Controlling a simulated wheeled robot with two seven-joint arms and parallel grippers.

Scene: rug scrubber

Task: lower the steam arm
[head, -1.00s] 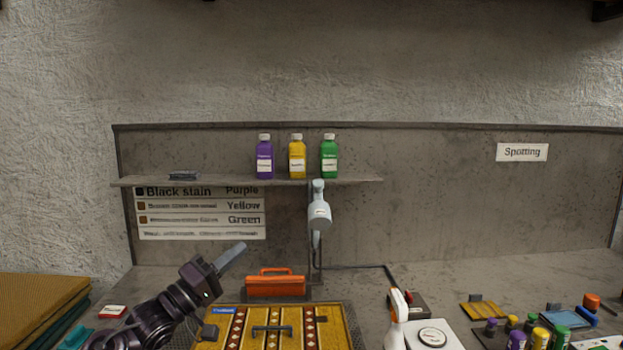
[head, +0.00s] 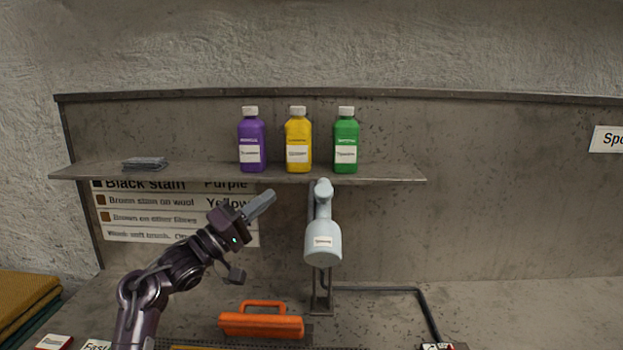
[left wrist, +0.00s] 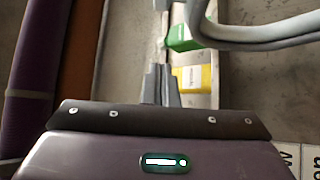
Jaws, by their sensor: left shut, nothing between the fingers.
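The steam arm (head: 323,238) is pale grey-blue and hangs below the shelf in the head view, with its labelled, rounded head pointing down on a dark stand. My left gripper (head: 262,204) is shut and empty, raised to the left of the steam arm with a clear gap between them in the picture. In the left wrist view, the shut fingers (left wrist: 160,82) show at the centre, and a curved grey tube (left wrist: 255,32), probably part of the steam arm, crosses the upper right. My right gripper is not in view.
The shelf (head: 395,174) carries a purple bottle (head: 251,140), a yellow bottle (head: 298,140) and a green bottle (head: 345,140). A stain chart (head: 130,217) is behind my left arm. An orange-handled tool (head: 262,325) stands on the bench below.

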